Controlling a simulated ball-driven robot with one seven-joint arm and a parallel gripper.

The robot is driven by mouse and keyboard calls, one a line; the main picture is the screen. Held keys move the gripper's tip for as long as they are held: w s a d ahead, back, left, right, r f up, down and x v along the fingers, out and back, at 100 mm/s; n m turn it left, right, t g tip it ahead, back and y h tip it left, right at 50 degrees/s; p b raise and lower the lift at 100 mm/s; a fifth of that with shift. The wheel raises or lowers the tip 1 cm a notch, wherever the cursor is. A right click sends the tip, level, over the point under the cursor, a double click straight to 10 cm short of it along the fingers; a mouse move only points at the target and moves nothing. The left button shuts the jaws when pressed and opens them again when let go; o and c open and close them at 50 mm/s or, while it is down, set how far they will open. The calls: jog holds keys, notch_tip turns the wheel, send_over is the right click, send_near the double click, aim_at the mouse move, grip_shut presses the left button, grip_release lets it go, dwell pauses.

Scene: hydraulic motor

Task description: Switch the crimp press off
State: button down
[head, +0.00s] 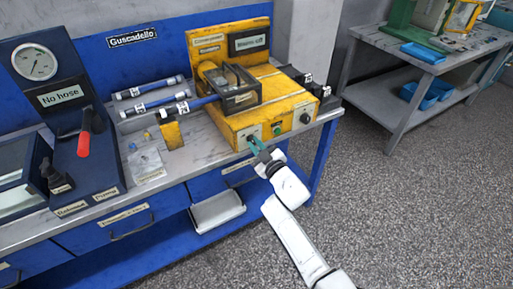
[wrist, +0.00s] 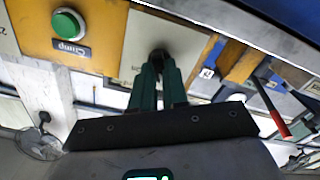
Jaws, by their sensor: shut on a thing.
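The yellow crimp press (head: 270,115) stands at the right end of the blue workbench. Its front face carries a green button (head: 277,130) and a dark dial (head: 304,118). In the wrist view the green button (wrist: 68,24) is labelled "Crimp". My gripper (head: 255,145) is at the left part of the press's front. In the wrist view my gripper's green fingers (wrist: 160,70) are closed around a dark switch knob (wrist: 158,54) on a pale plate. The fingers hide most of the knob, so its setting cannot be told.
Hoses (head: 160,100) and a yellow block (head: 171,134) lie on the bench left of the press. A gauge stand (head: 36,62) is farther left. The floor to the right is clear up to a grey table (head: 400,60).

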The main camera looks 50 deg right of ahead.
jog(key=shift+f+n+b, duration=0.1)
jog(key=shift+n+b, duration=0.3)
jog(key=shift+n, duration=1.2)
jog(key=c, duration=1.1)
grip_release()
jog(key=shift+c, duration=0.2)
jog(key=v, duration=1.1)
jog(key=shift+p, duration=0.35)
